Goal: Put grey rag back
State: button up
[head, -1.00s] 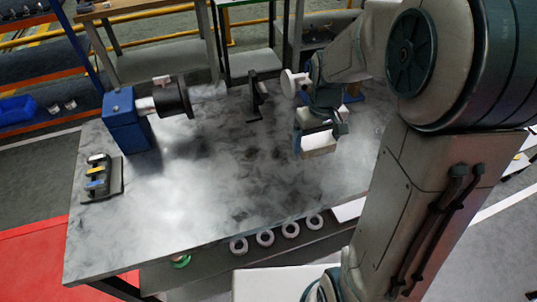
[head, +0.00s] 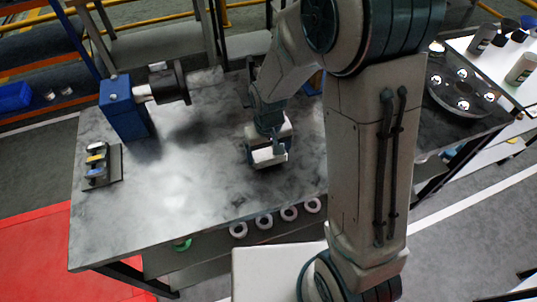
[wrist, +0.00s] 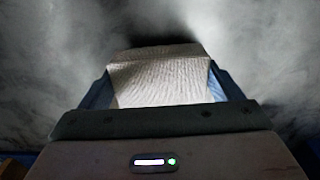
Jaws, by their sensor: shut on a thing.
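The grey rag, a pale, ribbed, folded block, shows between the jaws in the wrist view (wrist: 160,78) and below my gripper in the head view (head: 266,156). My gripper (head: 267,146) is shut on it, with blue fingers on both sides of the rag in the wrist view. It holds the rag over the middle of the mottled grey workbench (head: 190,195). I cannot tell how far the rag is above the surface.
A blue machine (head: 124,112) with a dark round part stands at the back left. A small tray (head: 100,180) with coloured items lies at the left. A round metal disc (head: 463,88) is at right. The bench's front left is clear.

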jog(key=shift+f, duration=1.15)
jog(key=shift+f, duration=0.2)
jog(key=o, duration=0.8)
jog(key=shift+c, duration=0.2)
jog(key=shift+r, duration=0.1)
